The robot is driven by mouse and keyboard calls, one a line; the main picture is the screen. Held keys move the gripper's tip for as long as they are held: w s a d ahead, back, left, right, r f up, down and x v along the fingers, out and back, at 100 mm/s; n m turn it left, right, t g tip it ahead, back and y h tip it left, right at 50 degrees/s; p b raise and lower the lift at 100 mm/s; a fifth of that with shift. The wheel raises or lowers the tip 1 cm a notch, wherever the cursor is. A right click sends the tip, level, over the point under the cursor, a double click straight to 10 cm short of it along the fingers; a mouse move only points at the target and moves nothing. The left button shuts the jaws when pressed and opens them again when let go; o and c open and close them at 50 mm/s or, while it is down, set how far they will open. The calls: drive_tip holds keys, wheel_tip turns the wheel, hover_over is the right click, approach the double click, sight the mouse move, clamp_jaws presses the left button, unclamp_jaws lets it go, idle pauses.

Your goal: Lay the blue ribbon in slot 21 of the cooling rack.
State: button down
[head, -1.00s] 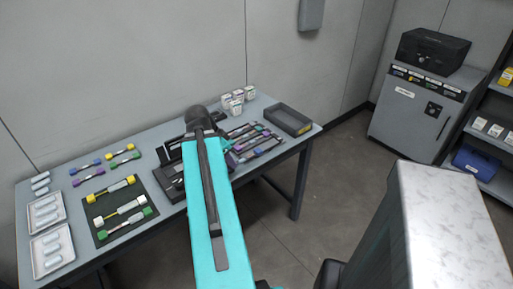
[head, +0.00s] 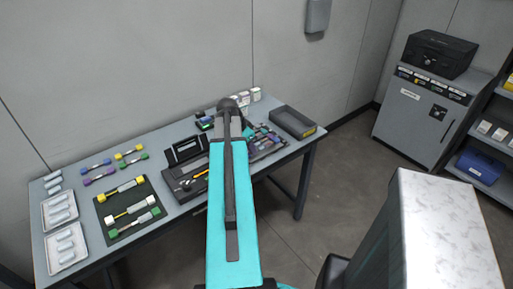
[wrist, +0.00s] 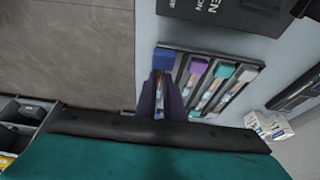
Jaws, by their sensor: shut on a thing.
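In the wrist view my gripper (wrist: 160,92) is shut on the blue ribbon, whose blue end block (wrist: 164,59) shows just beyond the fingertips. The fingers hide much of its middle. The ribbon is over or in the left-end lane of the dark cooling rack (wrist: 210,60), in line with the ribbons there; I cannot tell whether it touches the rack. Purple (wrist: 198,66), teal (wrist: 224,71) and pale (wrist: 247,75) end blocks sit side by side to its right. Slot numbers are not readable. In the head view the rack (head: 268,153) is partly behind my arm, and my gripper is hidden.
A dark labelled tray (head: 293,121) stands at the table's right end, close beyond the rack. The dark splicer (head: 184,180) is left of my arm. White boxes (head: 254,95) stand at the back. A mat (head: 128,213) with several ribbons and white trays (head: 67,247) are left.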

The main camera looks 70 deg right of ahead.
drive_tip(key=shift+s+d+f+p, duration=0.15)
drive_tip(key=shift+d+p, duration=0.1)
drive_tip(key=shift+d, duration=0.7)
drive_tip(key=shift+s+d+f+p, duration=0.1)
drive_tip(key=shift+s+d+p, duration=0.1)
drive_tip(key=shift+d, duration=0.75)
drive_tip(key=shift+f+p, duration=0.75)
drive_tip(key=shift+f, duration=0.95)
drive_tip(key=shift+f, duration=0.15)
drive_tip(key=c, duration=2.2)
unclamp_jaws()
drive_tip(key=shift+o, duration=0.2)
drive_tip(key=shift+r, duration=0.25)
drive_tip(key=shift+b+v, duration=1.65)
drive_tip(key=shift+v, duration=4.3)
